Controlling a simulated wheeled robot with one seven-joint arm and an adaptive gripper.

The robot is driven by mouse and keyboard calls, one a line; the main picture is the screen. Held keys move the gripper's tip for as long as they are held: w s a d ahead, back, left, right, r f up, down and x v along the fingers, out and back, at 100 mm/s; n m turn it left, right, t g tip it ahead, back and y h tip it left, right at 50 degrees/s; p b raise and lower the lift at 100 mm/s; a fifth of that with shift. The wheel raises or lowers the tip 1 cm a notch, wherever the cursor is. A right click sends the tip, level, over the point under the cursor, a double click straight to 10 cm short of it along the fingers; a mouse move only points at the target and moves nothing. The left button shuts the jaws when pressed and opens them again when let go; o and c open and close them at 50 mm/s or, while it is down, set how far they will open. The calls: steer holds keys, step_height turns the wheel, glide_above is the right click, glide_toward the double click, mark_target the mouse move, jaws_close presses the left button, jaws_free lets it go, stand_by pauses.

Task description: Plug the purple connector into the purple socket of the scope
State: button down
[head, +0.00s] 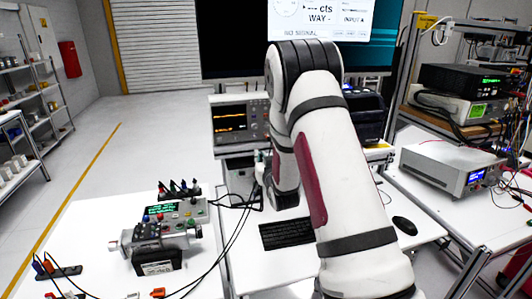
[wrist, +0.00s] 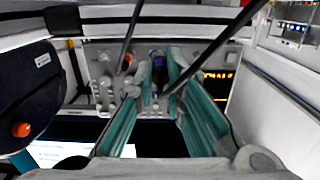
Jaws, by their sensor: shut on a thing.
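The scope (head: 240,122) stands on the far bench in the head view, its screen lit with an orange trace. Its grey panel with knobs (wrist: 103,66) fills the middle of the wrist view. My gripper (wrist: 159,78) has teal fingers shut on the purple connector (wrist: 158,62), a dark body with a purple part, held in front of the scope panel. The purple socket cannot be made out, and I cannot tell whether the connector touches the panel. In the head view my arm hides much of the gripper and the connector.
Dark cables cross the wrist view near the fingers. In the head view, a keyboard (head: 287,234) and mouse (head: 404,225) lie on the bench. A servo rig (head: 155,240) stands on the front left table. Bench instruments (head: 452,165) stand at the right. Floor at left is clear.

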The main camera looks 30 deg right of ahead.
steer(key=shift+t, duration=0.4)
steer(key=shift+w+d+r+b, duration=0.3)
steer(key=shift+w+d+b, duration=0.2)
steer(key=shift+w+b, duration=0.45)
steer(key=shift+w+d+r+b, duration=0.3)
steer(key=shift+w+d+b, duration=0.2)
steer(key=shift+w, duration=0.8)
steer(key=shift+w+d+r+b, duration=0.3)
steer(key=shift+w+d+b, duration=0.15)
steer(key=shift+w+b, duration=0.5)
steer(key=shift+w+d, duration=0.1)
steer(key=shift+w, duration=0.45)
steer(key=c, duration=1.6)
jaws_free()
